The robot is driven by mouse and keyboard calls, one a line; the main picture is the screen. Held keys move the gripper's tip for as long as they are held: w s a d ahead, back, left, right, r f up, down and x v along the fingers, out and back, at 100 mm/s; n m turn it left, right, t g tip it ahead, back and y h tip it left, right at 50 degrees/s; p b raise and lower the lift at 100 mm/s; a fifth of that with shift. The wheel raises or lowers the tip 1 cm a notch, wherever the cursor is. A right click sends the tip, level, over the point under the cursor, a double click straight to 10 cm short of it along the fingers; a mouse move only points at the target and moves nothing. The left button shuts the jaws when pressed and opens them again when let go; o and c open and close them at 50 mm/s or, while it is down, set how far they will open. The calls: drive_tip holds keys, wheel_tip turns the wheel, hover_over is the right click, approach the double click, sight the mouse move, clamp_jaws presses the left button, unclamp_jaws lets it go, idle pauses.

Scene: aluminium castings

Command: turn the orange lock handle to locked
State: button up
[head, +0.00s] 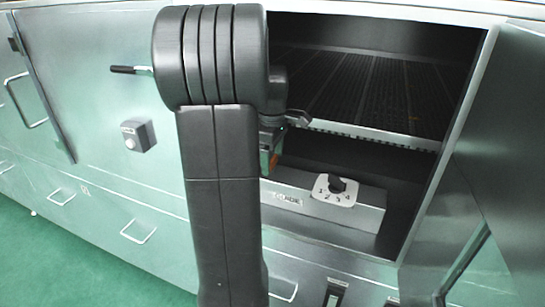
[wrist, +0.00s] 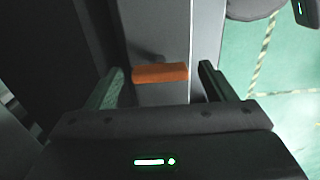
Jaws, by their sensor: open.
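The orange lock handle (wrist: 160,74) lies crosswise on a pale grey strip in the wrist view. It shows as a short horizontal bar. My gripper (wrist: 160,80) is open, with one dark finger on each side of the handle and visible gaps between. I cannot tell whether the fingers are level with the handle in depth. In the head view only a sliver of orange (head: 265,160) shows beside my arm, which hides most of the gripper and the handle.
A dark open compartment (head: 370,90) with a slotted shelf is behind my arm. Its door (head: 500,170) stands open at the right. A numbered dial (head: 336,189) sits on a grey box inside. Cabinet fronts with drawer handles (head: 138,231) are at the left.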

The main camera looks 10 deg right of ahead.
drive_tip(key=c, duration=1)
drive_tip(key=shift+r+m+p, duration=0.1)
drive_tip(key=shift+m+p, duration=0.2)
drive_tip(key=m+p, duration=0.1)
drive_tip(key=m, duration=0.1)
drive_tip(key=shift+r+m+p, duration=0.1)
drive_tip(key=shift+m+p, duration=0.2)
drive_tip(key=shift+p, duration=0.1)
drive_tip(key=m+p, duration=0.2)
drive_tip(key=m, duration=0.3)
drive_tip(key=shift+p, duration=0.35)
drive_tip(key=m+p, duration=0.1)
drive_tip(key=m, duration=0.3)
drive_tip(key=shift+m+p, duration=0.3)
drive_tip(key=shift+m, duration=0.1)
drive_tip(key=m+p, duration=0.1)
drive_tip(key=m, duration=0.3)
drive_tip(key=shift+m, duration=0.4)
